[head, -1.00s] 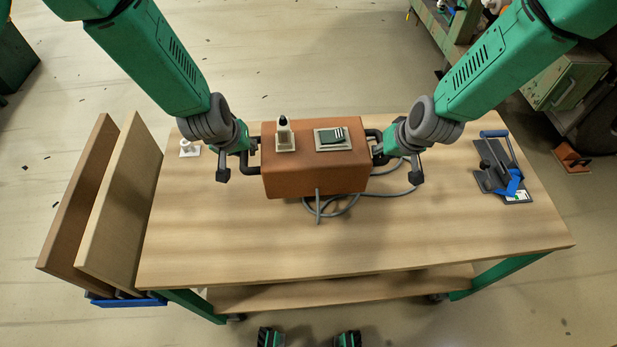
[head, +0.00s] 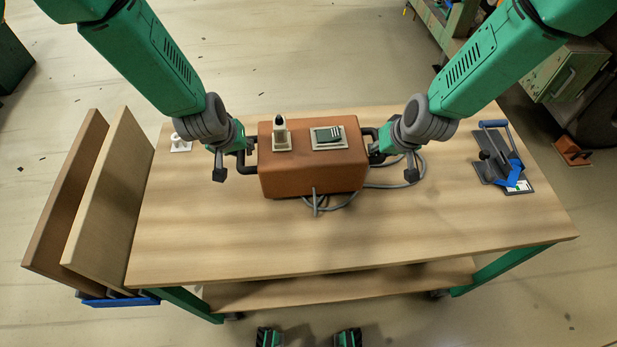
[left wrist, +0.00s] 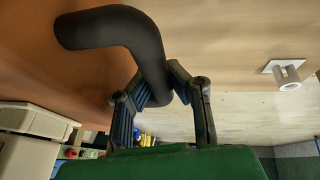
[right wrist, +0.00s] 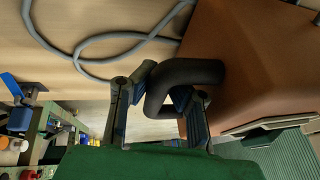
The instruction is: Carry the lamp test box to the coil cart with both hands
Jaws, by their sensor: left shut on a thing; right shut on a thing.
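The lamp test box (head: 310,179) is a brown-orange block with a dark bent handle on each side. It is upright over the wooden table top, and I cannot tell whether it touches the wood. My left gripper (head: 243,148) is shut on its left handle; the dark handle (left wrist: 118,28) runs between the fingers in the left wrist view. My right gripper (head: 375,146) is shut on the right handle, which also shows in the right wrist view (right wrist: 190,72). I cannot identify the coil cart.
The wooden table (head: 330,240) is clear in front of the box. A blue-handled tool (head: 502,165) lies at right, a small white fitting (head: 180,144) at left. Upright boards (head: 110,190) stand left of the table.

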